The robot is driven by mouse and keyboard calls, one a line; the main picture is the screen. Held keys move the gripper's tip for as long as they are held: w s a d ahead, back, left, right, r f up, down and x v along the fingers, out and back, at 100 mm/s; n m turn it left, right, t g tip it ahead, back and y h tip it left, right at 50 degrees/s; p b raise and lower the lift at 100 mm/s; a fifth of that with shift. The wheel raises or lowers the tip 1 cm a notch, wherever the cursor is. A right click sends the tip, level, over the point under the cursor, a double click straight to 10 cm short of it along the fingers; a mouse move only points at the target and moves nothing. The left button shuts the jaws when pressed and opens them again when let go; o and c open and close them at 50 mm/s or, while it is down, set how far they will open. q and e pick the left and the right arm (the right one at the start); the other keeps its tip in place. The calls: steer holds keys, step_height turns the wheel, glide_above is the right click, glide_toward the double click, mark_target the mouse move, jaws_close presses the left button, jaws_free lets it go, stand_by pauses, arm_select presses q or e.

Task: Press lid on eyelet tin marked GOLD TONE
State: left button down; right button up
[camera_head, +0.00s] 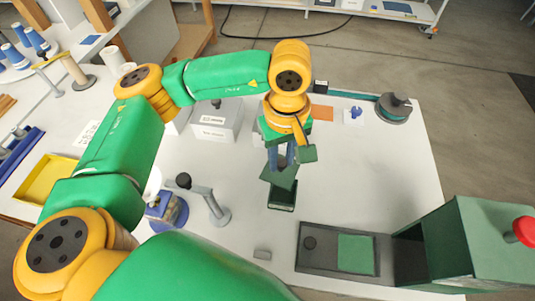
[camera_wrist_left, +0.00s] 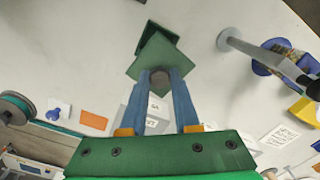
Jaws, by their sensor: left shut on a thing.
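My left gripper (camera_head: 282,166) is shut on the grey knob of a square green lid (camera_head: 278,178), near the middle of the table. In the left wrist view the blue fingertips (camera_wrist_left: 160,76) close around the knob, and the lid (camera_wrist_left: 156,57) shows below them. No GOLD TONE marking is readable. My right gripper is out of view.
A dark tray with a green pad (camera_head: 356,253) and a green housing with a red knob (camera_head: 524,231) stand at the front right. Grey labelled boxes (camera_head: 217,124) are behind my left arm. A metal stand (camera_head: 217,210) is left of the tin. Table right of the tin is clear.

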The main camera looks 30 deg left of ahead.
mark_target(285, 173)
arm_select(q)
steer(key=shift+d+f+n, duration=0.3)
steer(key=shift+f+n, duration=0.1)
steer(key=shift+n, duration=0.4)
steer(key=shift+s+d+n, duration=0.15)
steer(key=shift+s+n, duration=0.1)
steer(key=shift+n, duration=0.15)
steer(key=shift+s+d, duration=0.2)
steer(key=shift+s, duration=0.05)
steer(key=shift+d+f, duration=0.1)
steer(key=shift+f, duration=0.05)
steer(key=f+b, duration=0.1)
steer(key=f, duration=0.1)
steer(key=f+b, duration=0.1)
steer(key=b, duration=0.1)
steer(key=f+b, duration=0.1)
steer(key=f, duration=0.1)
steer(key=shift+w+f, duration=0.25)
steer(key=shift+f, duration=0.05)
steer(key=shift+f+b, duration=0.25)
steer(key=shift+b, duration=0.25)
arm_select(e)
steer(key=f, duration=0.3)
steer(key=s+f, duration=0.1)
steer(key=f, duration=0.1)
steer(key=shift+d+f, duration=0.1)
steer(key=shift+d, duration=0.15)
arm_select(q)
steer(key=shift+r, duration=0.1)
